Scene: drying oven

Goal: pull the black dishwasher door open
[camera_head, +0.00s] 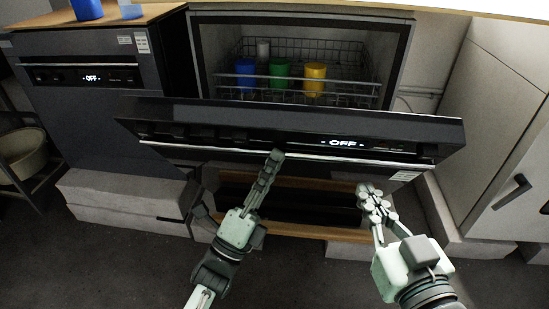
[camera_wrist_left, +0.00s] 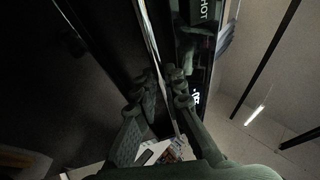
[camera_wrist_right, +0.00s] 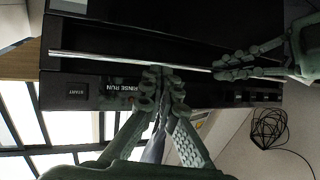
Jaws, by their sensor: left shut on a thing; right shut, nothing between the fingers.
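The black dishwasher door (camera_head: 300,121) is partly open, tilted outward at the top, with a lit "OFF" display and a long silver handle bar (camera_head: 330,158). The bar also shows in the left wrist view (camera_wrist_left: 148,35) and the right wrist view (camera_wrist_right: 110,57). My left gripper (camera_head: 275,156) is shut on the handle near its middle; the left wrist view shows its fingers (camera_wrist_left: 163,80) around the bar. My right gripper (camera_head: 370,192) is shut and empty, just below the door's right part. In the right wrist view its fingertips (camera_wrist_right: 162,82) overlap the door's edge; I cannot tell whether they touch.
Inside the dishwasher a wire rack (camera_head: 345,88) holds a blue cup (camera_head: 245,74), a green cup (camera_head: 279,78) and a yellow cup (camera_head: 314,80). A second dark appliance (camera_head: 95,95) stands at left, a grey cabinet (camera_head: 510,140) at right. The floor (camera_head: 120,255) in front is clear.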

